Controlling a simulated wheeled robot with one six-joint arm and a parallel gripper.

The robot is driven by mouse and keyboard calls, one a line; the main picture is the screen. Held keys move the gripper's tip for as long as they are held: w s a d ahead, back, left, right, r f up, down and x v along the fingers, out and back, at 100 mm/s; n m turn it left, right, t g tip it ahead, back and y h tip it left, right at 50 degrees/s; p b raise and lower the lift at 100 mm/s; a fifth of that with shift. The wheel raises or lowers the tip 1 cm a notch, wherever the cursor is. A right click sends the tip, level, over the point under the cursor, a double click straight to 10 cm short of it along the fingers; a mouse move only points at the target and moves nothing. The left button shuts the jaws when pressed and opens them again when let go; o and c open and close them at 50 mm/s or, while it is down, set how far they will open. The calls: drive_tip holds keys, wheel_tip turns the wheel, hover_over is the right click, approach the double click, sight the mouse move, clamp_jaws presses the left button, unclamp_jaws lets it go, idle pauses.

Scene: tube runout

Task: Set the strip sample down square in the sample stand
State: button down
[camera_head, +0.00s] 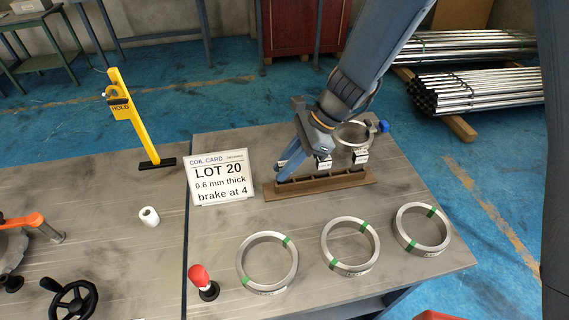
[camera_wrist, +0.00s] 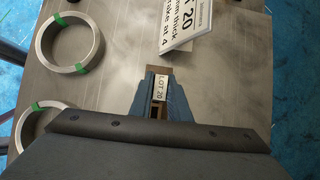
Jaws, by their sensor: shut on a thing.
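The strip sample (camera_wrist: 160,92) carries a white LOT 20 label and sits between the blue fingers of my gripper (camera_wrist: 159,85) in the wrist view. My gripper (camera_head: 285,172) is shut on it, low over the left end of the brown sample stand (camera_head: 330,186) in the head view. A bit of the stand also shows past the fingertips in the wrist view (camera_wrist: 156,71). White tags stand along it, one right of my fingers. My fingers hide most of the strip, so I cannot tell whether it touches the stand or is square to it.
A LOT 20 coil card (camera_head: 222,178) stands close left of the stand. Three steel rings with green marks, such as the middle one (camera_head: 328,231), lie along the front. Another ring (camera_head: 352,122) shows behind the stand. A red-topped knob (camera_head: 199,276) stands front left.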

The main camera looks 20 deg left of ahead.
drive_tip(key=c, duration=1.6)
unclamp_jaws()
drive_tip(key=shift+f, duration=0.15)
drive_tip(key=b+v, duration=0.1)
drive_tip(key=v, duration=0.7)
drive_tip(key=s+d+n+t+h, duration=0.1)
drive_tip(key=d+n, duration=0.3)
drive_tip(key=d, duration=0.6)
drive_tip(key=s+d+n+t+h, duration=0.1)
drive_tip(key=s+d+n+h, duration=0.2)
drive_tip(key=d, duration=0.7)
drive_tip(key=s+d+n+t+h, duration=0.1)
drive_tip(key=d+n, duration=0.4)
drive_tip(key=d, duration=0.6)
drive_tip(key=shift+s+f+t+h, duration=0.1)
drive_tip(key=shift+s+t+h, duration=0.3)
drive_tip(key=shift+s+t, duration=0.25)
